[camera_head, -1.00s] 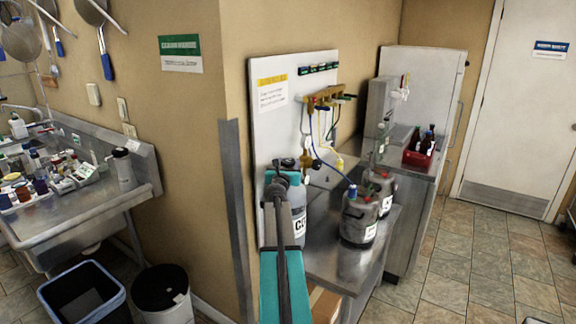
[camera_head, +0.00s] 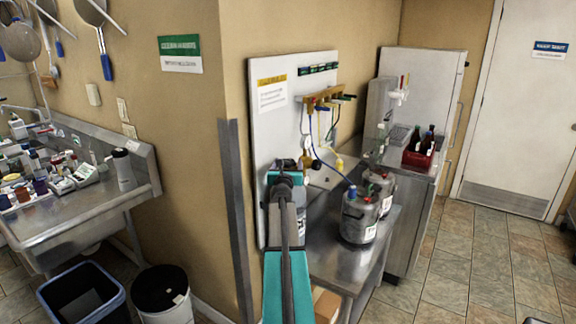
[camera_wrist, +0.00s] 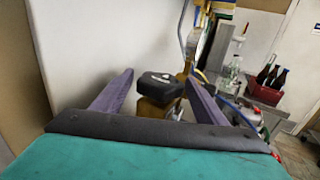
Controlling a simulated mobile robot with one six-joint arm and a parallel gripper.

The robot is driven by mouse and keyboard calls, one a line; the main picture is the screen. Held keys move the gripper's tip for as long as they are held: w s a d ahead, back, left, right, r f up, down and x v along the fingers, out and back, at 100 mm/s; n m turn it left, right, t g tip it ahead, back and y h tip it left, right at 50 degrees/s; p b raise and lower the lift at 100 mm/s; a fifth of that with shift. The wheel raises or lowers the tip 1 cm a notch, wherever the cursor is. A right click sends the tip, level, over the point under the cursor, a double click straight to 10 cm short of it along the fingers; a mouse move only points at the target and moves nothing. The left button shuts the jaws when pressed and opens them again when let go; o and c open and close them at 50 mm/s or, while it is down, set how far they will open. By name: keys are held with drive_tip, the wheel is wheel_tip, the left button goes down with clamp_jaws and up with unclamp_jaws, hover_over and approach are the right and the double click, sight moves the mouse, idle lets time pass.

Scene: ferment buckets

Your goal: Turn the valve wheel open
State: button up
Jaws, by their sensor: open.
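The valve wheel (camera_wrist: 159,86) is a black, blocky knob with a small pale mark on top. It sits on a brass valve body (camera_wrist: 152,112) in the wrist view. My gripper (camera_wrist: 160,77) is open, with one purple finger on each side of the wheel. Gaps show between the fingers and the wheel, and I see no contact. In the head view my teal and dark arm covers the wheel and most of the gas cylinder below it. Brass fittings (camera_head: 305,160) show just beyond my arm's end.
A white panel (camera_head: 282,135) stands close behind the valve. A brass manifold (camera_head: 326,98) with hoses hangs on it. Steel kegs (camera_head: 358,215) stand on the steel bench (camera_head: 330,255) to the right. A red crate (camera_head: 418,155) with bottles is farther back.

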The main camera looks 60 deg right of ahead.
drive_tip(key=shift+s+a, duration=0.1)
drive_tip(key=shift+a, duration=0.1)
drive_tip(key=v, duration=1.3)
drive_tip(key=shift+a+b, duration=0.15)
drive_tip(key=shift+b, duration=0.3)
drive_tip(key=shift+s, duration=0.15)
idle(0.4)
